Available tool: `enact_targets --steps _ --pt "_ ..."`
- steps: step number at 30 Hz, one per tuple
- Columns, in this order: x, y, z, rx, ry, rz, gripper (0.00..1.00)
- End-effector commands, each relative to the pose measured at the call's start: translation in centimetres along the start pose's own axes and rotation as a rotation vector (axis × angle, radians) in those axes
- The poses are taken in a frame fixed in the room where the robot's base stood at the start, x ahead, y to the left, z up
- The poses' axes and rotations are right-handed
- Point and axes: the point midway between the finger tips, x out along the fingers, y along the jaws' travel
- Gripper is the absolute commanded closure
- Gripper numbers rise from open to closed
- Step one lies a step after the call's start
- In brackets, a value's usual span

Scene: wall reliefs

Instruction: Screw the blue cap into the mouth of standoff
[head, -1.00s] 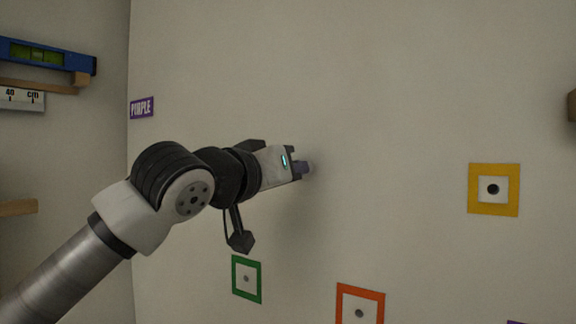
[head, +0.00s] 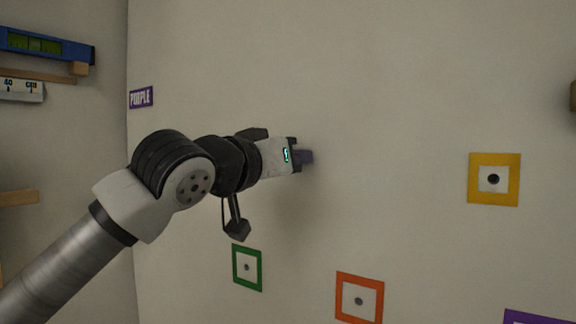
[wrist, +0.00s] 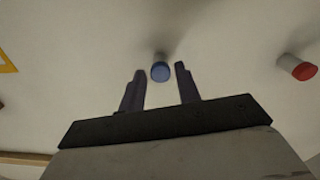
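The blue cap (wrist: 160,72) shows in the wrist view as a round blue end close to the pale wall, between the tips of my gripper. My gripper (wrist: 160,82) is open, with its two dark purple-grey fingers apart and a gap on each side of the cap. In the head view my gripper (head: 304,157) points at the wall and its fingers are close to it; the cap is hidden there. A standoff mouth under the blue cap cannot be made out, so I cannot tell how the cap is seated.
A red-ended peg (wrist: 298,68) sticks out to the right in the wrist view. Yellow (head: 493,179), green (head: 247,267) and orange (head: 359,298) square frames, each with a dark centre, are on the wall. A purple sign (head: 141,97) and a blue level (head: 45,45) are at left.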

Motion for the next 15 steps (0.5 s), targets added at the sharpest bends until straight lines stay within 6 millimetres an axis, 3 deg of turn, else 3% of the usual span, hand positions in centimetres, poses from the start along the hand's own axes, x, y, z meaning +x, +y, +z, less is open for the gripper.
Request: enact_targets --steps 4,15 --pt "0.02 -0.01 0.41 -0.191 0.001 0.0 0.67" --pt "0.0 0.01 0.38 -0.488 0.002 0.0 0.67"
